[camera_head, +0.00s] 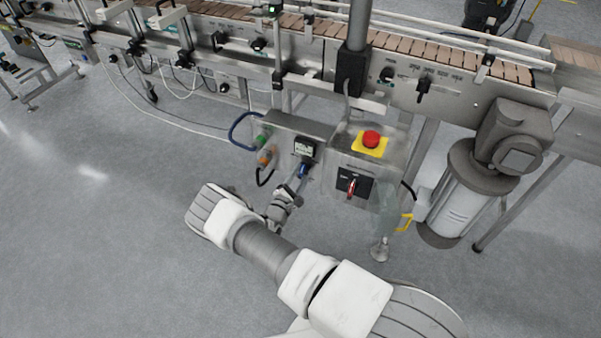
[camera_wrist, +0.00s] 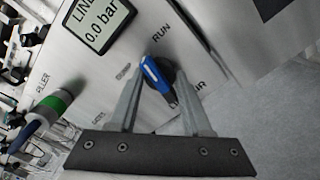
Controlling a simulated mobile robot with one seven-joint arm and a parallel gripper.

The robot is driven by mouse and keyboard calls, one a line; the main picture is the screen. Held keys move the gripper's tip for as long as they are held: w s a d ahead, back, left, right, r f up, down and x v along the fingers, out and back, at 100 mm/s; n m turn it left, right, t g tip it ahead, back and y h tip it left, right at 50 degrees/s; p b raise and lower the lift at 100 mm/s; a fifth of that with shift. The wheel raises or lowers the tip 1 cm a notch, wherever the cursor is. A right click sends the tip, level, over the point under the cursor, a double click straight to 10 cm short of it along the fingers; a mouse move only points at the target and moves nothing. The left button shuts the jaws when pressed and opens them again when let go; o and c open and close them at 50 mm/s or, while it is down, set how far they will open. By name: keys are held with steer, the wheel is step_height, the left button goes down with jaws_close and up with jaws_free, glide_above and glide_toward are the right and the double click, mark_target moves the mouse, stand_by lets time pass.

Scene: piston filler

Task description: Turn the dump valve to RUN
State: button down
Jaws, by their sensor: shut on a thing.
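The dump valve's blue handle (camera_wrist: 155,78) sits on a dark round base on a grey metal panel. In the wrist view it is tilted, one end toward the upper left and the other toward the lower right. The printed RUN label (camera_wrist: 161,32) is just above it, and a smaller label (camera_wrist: 123,71), too small to read, is to its left. My gripper (camera_wrist: 159,72) has a finger on either side of the handle and is shut on it. In the head view my gripper (camera_head: 296,184) reaches the blue handle (camera_head: 304,170) below a small display; the fingers are mostly unclear there.
A display (camera_wrist: 100,20) reading 0.0 bar is above left of the valve. A green-banded fitting (camera_wrist: 45,108) sticks out at left. To the right are a red emergency button (camera_head: 371,139) and a red-handled switch (camera_head: 351,187). The conveyor (camera_head: 400,45) runs behind; open floor lies left.

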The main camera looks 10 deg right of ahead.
steer(key=m+p, duration=0.1)
steer(key=m, duration=0.2)
steer(key=shift+f+m+p, duration=0.1)
steer(key=shift+m+p, duration=0.5)
steer(key=shift+m, duration=1.2)
steer(key=shift+c, duration=1.7)
jaws_free()
steer(key=shift+s+a, duration=0.1)
steer(key=p+v, duration=0.3)
steer(key=v, duration=1.4)
